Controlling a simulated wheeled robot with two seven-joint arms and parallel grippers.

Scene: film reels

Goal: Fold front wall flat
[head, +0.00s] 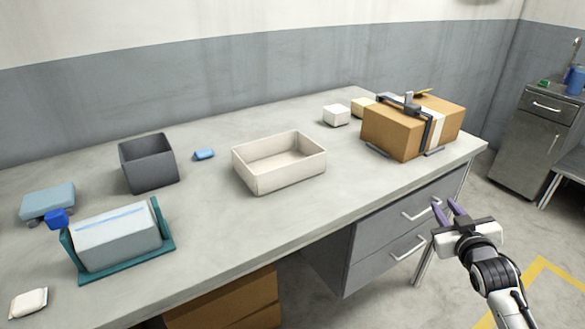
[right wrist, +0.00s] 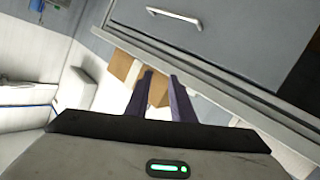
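A cream open-topped box (head: 255,182) stands in the middle of the bench. All its walls are upright, the front wall included, and it looks empty. My right gripper (head: 446,206) is in front of the bench's right end, to the right of the box and well apart from it. Its two purple fingers stand apart with nothing between them; the fingers also show in the right wrist view (right wrist: 160,80), with a drawer front beyond. My left gripper is not in view.
A strapped brown carton (head: 392,132) sits at the bench's right end. A dark grey bin (head: 150,170), a small blue block (head: 204,154) and a teal cradle (head: 166,246) holding a pale block are to the left. Drawers (head: 385,240) hang under the bench near my right gripper.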

